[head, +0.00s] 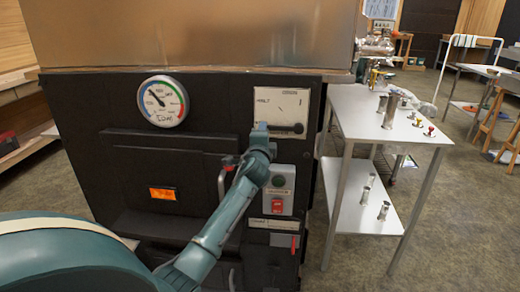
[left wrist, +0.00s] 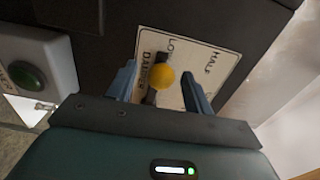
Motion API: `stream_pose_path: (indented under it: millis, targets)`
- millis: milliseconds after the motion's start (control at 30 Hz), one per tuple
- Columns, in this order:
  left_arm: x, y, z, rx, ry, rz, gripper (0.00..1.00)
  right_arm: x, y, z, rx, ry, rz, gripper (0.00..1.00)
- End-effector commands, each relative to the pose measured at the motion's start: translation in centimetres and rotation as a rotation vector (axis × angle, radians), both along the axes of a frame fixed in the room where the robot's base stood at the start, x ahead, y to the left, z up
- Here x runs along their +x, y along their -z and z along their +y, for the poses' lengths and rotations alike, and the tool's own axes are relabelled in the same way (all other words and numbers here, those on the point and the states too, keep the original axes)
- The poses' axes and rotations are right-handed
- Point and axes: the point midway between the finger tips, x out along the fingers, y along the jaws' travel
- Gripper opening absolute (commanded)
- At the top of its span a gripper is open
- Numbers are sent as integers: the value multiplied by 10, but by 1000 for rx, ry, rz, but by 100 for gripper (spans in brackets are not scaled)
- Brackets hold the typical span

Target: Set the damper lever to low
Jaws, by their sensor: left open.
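The damper plate (head: 281,105) is a pale panel at the upper right of the black evaporator front. In the left wrist view the plate (left wrist: 213,62) shows the words LOW, HALF and DAMPER. The damper lever is a dark bar with a round yellow knob (left wrist: 161,76), which appears near LOW and DAMPER. In the head view my gripper hides the knob. My left gripper (head: 262,127) is at the plate's lower left corner. In the wrist view its open fingers (left wrist: 158,73) stand on either side of the knob, with gaps showing; contact cannot be told. My right gripper is out of view.
Below the plate is a grey switch box (head: 280,189) with a green button (left wrist: 25,76). A white table (head: 350,112) with metal vessels stands right of the evaporator.

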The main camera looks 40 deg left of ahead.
Motion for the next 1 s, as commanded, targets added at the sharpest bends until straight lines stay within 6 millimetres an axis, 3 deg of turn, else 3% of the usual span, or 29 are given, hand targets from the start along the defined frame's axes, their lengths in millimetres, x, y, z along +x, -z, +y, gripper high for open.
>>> stream_pose_path:
  millis: [300, 500, 1000]
  targets:
    - [-57, 1, -36, -1, 2, 2, 51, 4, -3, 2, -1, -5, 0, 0]
    - [-79, 1, -49, -2, 1, 1, 51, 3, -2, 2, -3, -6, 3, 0]
    - [-85, 1, -53, -2, 1, 1, 51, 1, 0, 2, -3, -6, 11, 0]
